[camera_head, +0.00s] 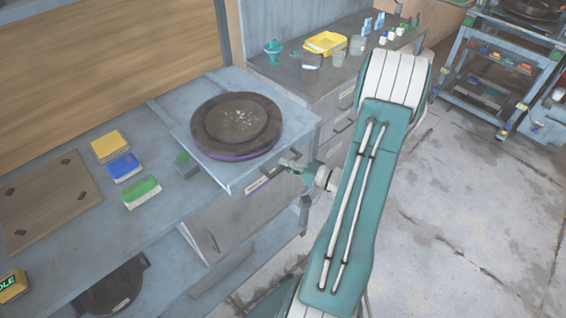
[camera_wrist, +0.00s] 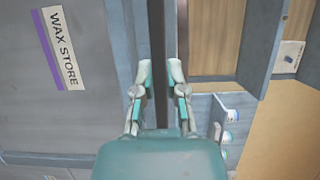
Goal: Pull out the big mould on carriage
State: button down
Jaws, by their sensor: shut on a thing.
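The big mould (camera_head: 236,126) is a dark round plate with a raised centre and a purplish lower rim. It lies flat on a pale grey carriage (camera_head: 231,184) that juts out over the bench front. A dark handle (camera_head: 268,177) is on the carriage's front edge. My gripper (camera_head: 290,163) is at this handle, shut on it; the arm comes in from the right. In the wrist view my gripper's two fingers (camera_wrist: 175,74) are close together beside a dark vertical bar; the exact contact is hard to see. The mould is not visible there.
Left of the carriage lie a yellow block (camera_head: 110,146), a blue brush (camera_head: 124,167) and a green brush (camera_head: 142,192). A yellow tray (camera_head: 325,43) and jars stand on the back counter. A "WAX STORE" label (camera_wrist: 61,48) shows. The floor at right is clear before a cart (camera_head: 490,75).

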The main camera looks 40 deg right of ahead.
jog(key=shift+f, duration=0.15)
jog(key=c, duration=0.7)
grip_release()
jog(key=shift+w, duration=0.1)
jog(key=shift+d, duration=0.1)
jog(key=v, duration=1.2)
